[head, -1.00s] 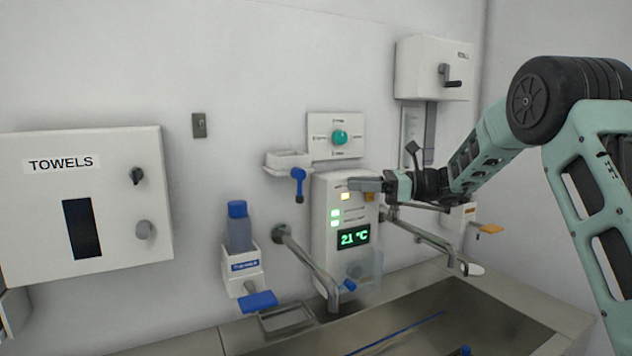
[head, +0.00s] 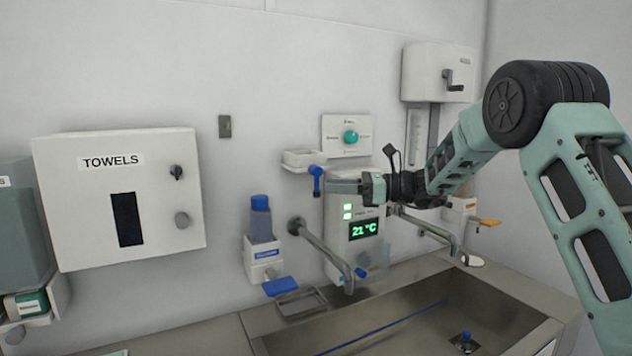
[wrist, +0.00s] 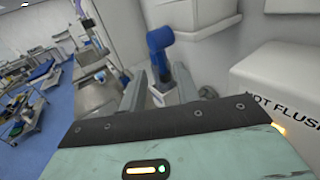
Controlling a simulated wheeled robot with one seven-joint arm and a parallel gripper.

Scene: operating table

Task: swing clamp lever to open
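The blue clamp lever (head: 316,178) hangs below a small white tray (head: 303,158) on the wall, its arm pointing down. It also shows in the wrist view (wrist: 159,41), upper middle, just beyond my fingertips. My gripper (head: 332,184) reaches in from the right, its fingertips close beside the lever's lower part. In the wrist view my gripper (wrist: 160,74) has its two grey fingers apart, with the lever's lower end at the gap between them. I cannot tell whether a finger touches the lever. Nothing is held.
A white unit with a 21 °C display (head: 363,230) stands just below my gripper. A steel tap (head: 325,250) and a blue-capped bottle (head: 261,220) are lower left. The towel dispenser (head: 100,210) is further left. A steel sink (head: 410,325) lies below.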

